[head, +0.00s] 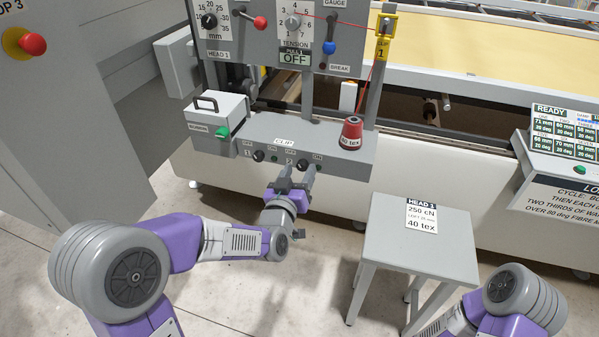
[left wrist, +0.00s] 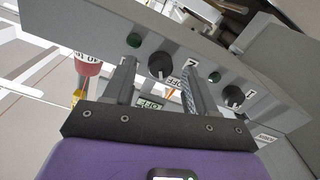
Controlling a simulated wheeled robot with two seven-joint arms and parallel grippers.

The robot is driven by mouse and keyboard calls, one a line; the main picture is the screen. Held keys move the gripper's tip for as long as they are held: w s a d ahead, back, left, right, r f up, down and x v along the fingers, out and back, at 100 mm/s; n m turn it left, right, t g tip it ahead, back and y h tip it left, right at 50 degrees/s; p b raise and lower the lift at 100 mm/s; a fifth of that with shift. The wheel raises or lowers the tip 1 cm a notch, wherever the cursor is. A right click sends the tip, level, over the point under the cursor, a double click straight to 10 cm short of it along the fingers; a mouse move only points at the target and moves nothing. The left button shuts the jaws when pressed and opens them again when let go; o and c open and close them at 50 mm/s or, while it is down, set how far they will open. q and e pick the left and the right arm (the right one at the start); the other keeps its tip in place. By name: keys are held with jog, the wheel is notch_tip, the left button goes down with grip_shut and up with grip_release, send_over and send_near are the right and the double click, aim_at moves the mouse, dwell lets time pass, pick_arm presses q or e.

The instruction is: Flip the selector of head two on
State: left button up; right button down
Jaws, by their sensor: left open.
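The head two selector is a black round knob (head: 302,164) beside the numeral 2 on the sloped grey panel (head: 345,160). It also shows in the left wrist view as a black knob (left wrist: 161,65) with a pale mark. Its exact setting is too small to tell. My left gripper (head: 296,171) is open at the panel's front. In the left wrist view its two fingers (left wrist: 156,82) stand on either side of this knob; I cannot tell whether they touch it. My right gripper is out of view; only part of the right arm shows.
The head one selector (head: 258,155) sits to the left on the same panel. A red thread cone (head: 351,132) stands on the panel's right end. A grey stool (head: 420,238) stands to the right. A red stop button (head: 32,44) is at upper left.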

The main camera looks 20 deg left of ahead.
pick_arm(q)
jog(key=shift+w, duration=0.55)
grip_shut()
